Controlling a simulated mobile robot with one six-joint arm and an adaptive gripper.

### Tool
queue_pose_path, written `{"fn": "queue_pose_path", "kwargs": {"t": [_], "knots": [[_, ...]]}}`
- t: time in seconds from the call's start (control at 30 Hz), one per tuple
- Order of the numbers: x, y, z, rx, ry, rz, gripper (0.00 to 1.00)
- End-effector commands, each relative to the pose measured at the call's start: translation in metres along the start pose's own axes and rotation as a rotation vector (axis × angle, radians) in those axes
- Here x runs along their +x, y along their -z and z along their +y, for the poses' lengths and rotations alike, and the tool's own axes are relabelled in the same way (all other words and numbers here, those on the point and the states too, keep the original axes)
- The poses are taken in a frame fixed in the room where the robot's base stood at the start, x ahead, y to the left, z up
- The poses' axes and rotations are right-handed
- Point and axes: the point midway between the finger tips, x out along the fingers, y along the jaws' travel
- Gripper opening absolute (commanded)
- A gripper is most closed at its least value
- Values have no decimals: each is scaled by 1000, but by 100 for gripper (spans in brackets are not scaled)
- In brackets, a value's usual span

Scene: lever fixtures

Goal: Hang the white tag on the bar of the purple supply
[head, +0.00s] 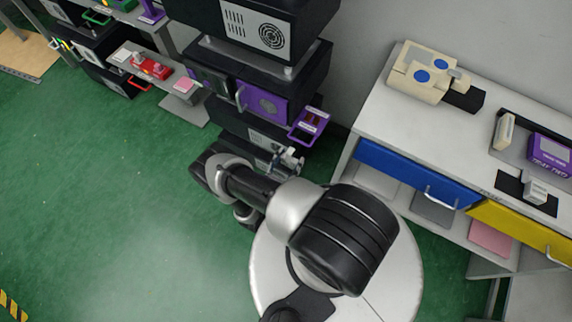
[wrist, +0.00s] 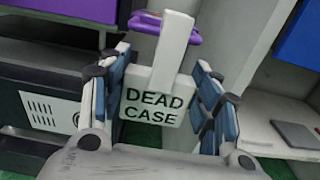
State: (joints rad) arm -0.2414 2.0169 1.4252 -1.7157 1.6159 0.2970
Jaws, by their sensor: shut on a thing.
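The white tag (wrist: 157,101), lettered DEAD CASE, has a tall narrow upper part and sits between the fingers of my gripper (wrist: 162,88), which is shut on it. In the head view my gripper (head: 288,160) is low in front of the black rack; the tag cannot be told clearly there. The purple supply (head: 265,103) is a black unit with a purple front panel and an upright metal handle (head: 240,98). A purple frame-like piece (head: 308,125) sticks out at its right. A purple edge (wrist: 186,36) shows behind the tag's top, apparently that piece.
A white bench (head: 385,110) with a blue drawer (head: 415,172) and a yellow drawer (head: 525,231) stands on the right. Black units with vented panels (head: 258,28) stack above and below the purple one. Green floor is clear at left.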

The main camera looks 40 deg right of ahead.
Motion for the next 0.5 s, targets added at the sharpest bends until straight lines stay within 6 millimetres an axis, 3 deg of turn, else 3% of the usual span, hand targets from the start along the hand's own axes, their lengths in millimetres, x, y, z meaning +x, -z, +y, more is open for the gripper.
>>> {"fn": "queue_pose_path", "kwargs": {"t": [0.5], "knots": [[42,0,-1,1,3,0,34]]}}
